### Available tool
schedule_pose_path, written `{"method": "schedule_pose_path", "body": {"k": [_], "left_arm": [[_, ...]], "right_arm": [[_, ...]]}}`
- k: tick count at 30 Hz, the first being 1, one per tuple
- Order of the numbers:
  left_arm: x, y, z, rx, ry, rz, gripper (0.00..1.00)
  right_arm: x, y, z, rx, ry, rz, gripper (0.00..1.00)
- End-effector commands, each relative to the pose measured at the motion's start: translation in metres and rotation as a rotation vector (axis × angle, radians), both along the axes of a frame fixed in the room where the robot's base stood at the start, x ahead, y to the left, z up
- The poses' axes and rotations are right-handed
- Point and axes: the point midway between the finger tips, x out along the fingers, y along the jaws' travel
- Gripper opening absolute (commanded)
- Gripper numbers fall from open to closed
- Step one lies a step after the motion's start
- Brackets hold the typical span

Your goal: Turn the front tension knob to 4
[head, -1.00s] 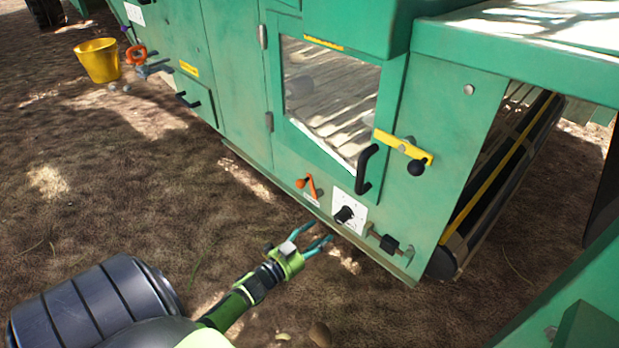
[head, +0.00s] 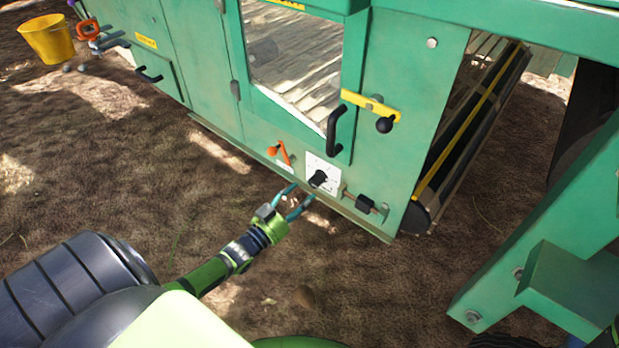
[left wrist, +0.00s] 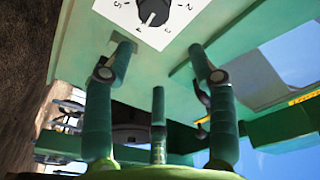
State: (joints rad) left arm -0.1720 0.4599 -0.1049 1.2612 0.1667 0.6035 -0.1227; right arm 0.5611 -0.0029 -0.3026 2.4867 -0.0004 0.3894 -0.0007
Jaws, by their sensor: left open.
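The black front tension knob (head: 318,179) sits on a white dial plate (head: 330,164) low on the green machine panel. In the left wrist view the knob (left wrist: 152,12) is partly cut off at the top, and the plate (left wrist: 186,22) shows numbers 2 to 5. The knob's white mark points down toward the 3 and 4 side; the exact setting is unclear. My left gripper (head: 301,193) is open and empty, just left of and below the knob. Its spread fingers (left wrist: 160,50) lie below the plate in the wrist view, apart from the knob. My right gripper is not in view.
An orange lever (head: 280,152) is left of the dial. A black block on a rod (head: 366,202) is to its right. A black door handle (head: 333,130) and yellow latch bar (head: 368,104) are above. A conveyor belt (head: 470,140) lies right. Bare ground is clear in front.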

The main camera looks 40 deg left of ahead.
Motion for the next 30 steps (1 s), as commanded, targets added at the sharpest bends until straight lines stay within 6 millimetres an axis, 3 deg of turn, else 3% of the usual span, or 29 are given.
{"method": "schedule_pose_path", "body": {"k": [9, 17, 25, 30], "left_arm": [[0.009, 0.008, -0.009, -0.184, 0.067, 0.011, 0.58], [0.01, 0.017, -0.018, -0.234, 0.105, 0.041, 0.58], [0.046, 0.014, -0.022, -0.236, 0.104, 0.042, 0.58], [0.068, 0.013, -0.021, -0.236, 0.105, 0.042, 0.58]], "right_arm": [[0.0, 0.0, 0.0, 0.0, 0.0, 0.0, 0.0], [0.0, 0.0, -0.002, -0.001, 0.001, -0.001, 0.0], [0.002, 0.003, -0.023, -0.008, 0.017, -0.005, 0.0], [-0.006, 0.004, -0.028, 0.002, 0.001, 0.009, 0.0]]}}
